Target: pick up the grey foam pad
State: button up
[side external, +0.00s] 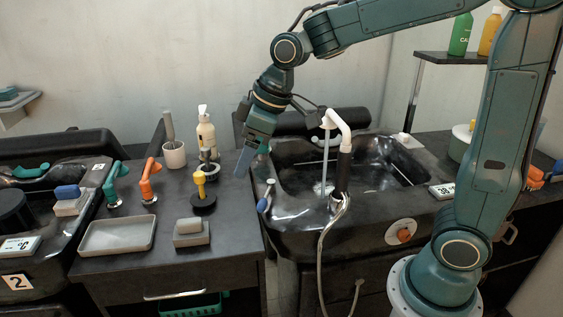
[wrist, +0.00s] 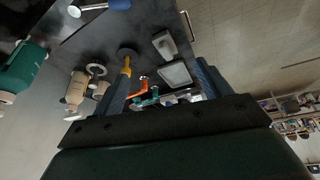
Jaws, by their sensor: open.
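The grey foam pad (side external: 191,239) lies on the dark counter, right of the grey tray, with a smaller, lighter grey block (side external: 189,225) on top of it. In the wrist view a grey block (wrist: 165,44) shows beyond my fingers; which layer faces the camera is hard to tell. My gripper (side external: 243,168) hangs above the counter, right of and behind the pad, near the sink's left edge. It is open and empty, with its two fingers spread in the wrist view (wrist: 163,72). It is apart from the pad.
A grey tray (side external: 117,236) lies left of the pad. A yellow-topped tool on a black base (side external: 203,204) stands just behind it. Orange (side external: 149,180) and teal (side external: 114,185) handles, a white cup (side external: 174,155) and a pump bottle (side external: 206,134) stand farther back. The sink's hose and tap (side external: 342,170) rise at right.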

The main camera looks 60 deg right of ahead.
aim_at(189, 220)
jog(key=w+a+f+n+g+y, duration=0.1)
jog(key=w+a+f+n, duration=0.2)
jog(key=w+f, duration=0.5)
jog(key=shift+w+a, duration=0.6)
jog(key=shift+w, duration=0.3)
jog(key=shift+x, duration=4.3)
jog(key=shift+x, duration=2.55)
jog(key=c, duration=1.1)
jog(key=shift+o, duration=0.2)
